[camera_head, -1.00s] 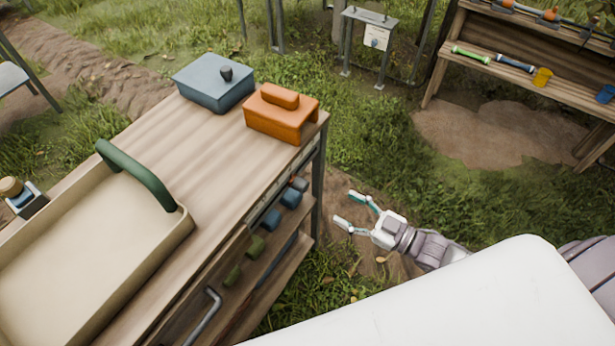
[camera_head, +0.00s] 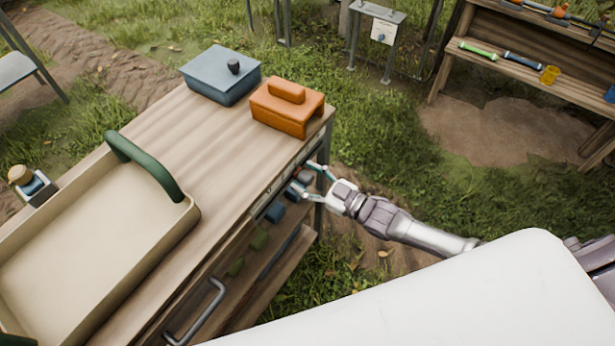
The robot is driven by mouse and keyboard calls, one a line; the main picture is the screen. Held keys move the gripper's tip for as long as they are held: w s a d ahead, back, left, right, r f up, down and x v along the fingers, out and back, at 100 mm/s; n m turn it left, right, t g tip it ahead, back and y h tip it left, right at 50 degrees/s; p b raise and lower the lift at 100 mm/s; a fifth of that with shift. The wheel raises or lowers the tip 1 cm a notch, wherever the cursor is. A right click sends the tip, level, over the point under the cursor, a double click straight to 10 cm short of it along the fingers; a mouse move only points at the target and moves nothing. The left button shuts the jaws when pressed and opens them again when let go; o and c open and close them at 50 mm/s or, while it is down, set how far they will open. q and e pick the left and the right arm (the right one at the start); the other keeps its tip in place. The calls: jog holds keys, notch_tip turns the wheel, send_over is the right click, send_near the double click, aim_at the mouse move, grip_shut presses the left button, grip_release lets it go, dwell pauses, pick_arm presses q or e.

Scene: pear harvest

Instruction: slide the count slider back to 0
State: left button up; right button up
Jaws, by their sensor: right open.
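The front side of the wooden table carries a strip (camera_head: 262,196) under the top's edge, with several coloured blocks along it. I cannot tell for sure which of them is the count slider. A dark reddish block sits at the far right end, partly hidden by my fingers. My left gripper is not in view.
On the tabletop (camera_head: 185,140) stand a blue-grey lidded box (camera_head: 215,82), an orange caddy (camera_head: 287,112) and a beige tray (camera_head: 85,245) with green handles. A metal handle (camera_head: 200,318) sticks out lower on the front.

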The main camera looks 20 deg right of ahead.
aim_at(270, 202)
jog(key=shift+c, duration=1.2)
grip_shut()
jog(key=shift+s+a, duration=0.2)
jog(key=shift+a, duration=0.05)
jog(key=s+a+p, duration=0.1)
jog(key=s+a, duration=0.1)
jog(key=s+a+p, duration=0.1)
jog(key=a, duration=0.1)
jog(key=s+a+p, duration=0.1)
jog(key=s+a, duration=0.1)
jog(key=a, duration=0.1)
jog(key=shift+s+a+r, duration=0.1)
jog(key=shift+s, duration=0.2)
jog(key=shift+s+a, duration=0.25)
